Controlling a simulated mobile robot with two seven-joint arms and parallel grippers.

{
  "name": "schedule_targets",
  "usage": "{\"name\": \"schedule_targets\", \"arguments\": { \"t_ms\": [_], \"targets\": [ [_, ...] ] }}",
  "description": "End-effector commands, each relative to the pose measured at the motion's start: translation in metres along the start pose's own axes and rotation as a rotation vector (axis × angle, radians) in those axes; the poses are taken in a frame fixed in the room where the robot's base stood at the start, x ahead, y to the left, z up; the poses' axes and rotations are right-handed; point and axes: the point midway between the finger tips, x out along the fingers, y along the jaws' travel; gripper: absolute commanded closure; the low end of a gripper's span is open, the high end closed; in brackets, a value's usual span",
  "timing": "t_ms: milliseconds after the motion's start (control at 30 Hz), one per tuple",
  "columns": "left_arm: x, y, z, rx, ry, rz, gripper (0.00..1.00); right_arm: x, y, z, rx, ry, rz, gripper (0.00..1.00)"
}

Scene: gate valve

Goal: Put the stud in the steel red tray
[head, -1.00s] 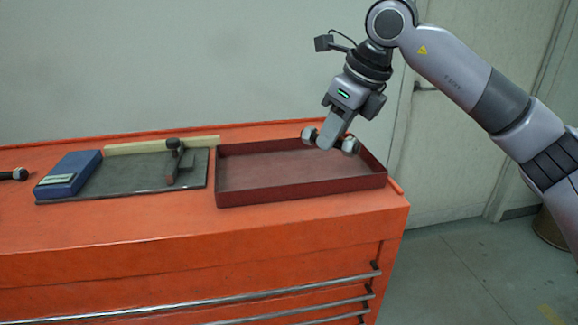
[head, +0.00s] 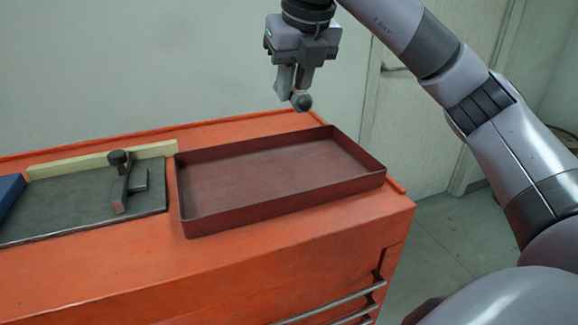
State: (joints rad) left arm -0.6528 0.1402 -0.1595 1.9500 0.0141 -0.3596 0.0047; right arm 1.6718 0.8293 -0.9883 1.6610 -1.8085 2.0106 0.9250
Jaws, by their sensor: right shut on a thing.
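The stud (head: 301,102) is in my right gripper (head: 291,92), which is shut on it. I see mainly its rounded grey end; the jaws hide the rest. It hangs above the back edge of the steel red tray (head: 285,201), apart from it. The tray is shallow, dark red and rectangular, with an empty floor. My left gripper is not in view.
The tray stands on an orange tool cabinet (head: 130,280). Left of it is a dark plate (head: 75,205) bearing a black clamp-like tool (head: 120,185). A pale wooden strip (head: 95,162) and part of a blue box (head: 8,192) also show.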

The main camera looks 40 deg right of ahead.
Motion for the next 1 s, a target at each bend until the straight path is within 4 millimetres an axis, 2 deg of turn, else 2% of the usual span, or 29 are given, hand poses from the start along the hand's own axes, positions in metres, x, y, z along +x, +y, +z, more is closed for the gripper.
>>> {"name": "schedule_targets", "arguments": {
  "t_ms": [33,333,633,833,1000],
  "targets": [
    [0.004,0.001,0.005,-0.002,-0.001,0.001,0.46,0.015,0.0,-0.006,-0.001,0.002,0.001,1.0],
    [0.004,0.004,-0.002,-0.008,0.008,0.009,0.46,0.075,-0.001,-0.031,0.0,0.0,0.0,1.0],
    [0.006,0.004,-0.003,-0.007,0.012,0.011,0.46,0.097,0.0,-0.04,0.0,-0.002,0.001,1.0],
    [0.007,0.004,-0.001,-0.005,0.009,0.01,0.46,0.124,0.0,-0.051,-0.001,-0.001,0.0,1.0],
    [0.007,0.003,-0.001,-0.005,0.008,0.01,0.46,0.129,0.0,-0.053,0.0,-0.004,0.003,1.0]
  ]
}}
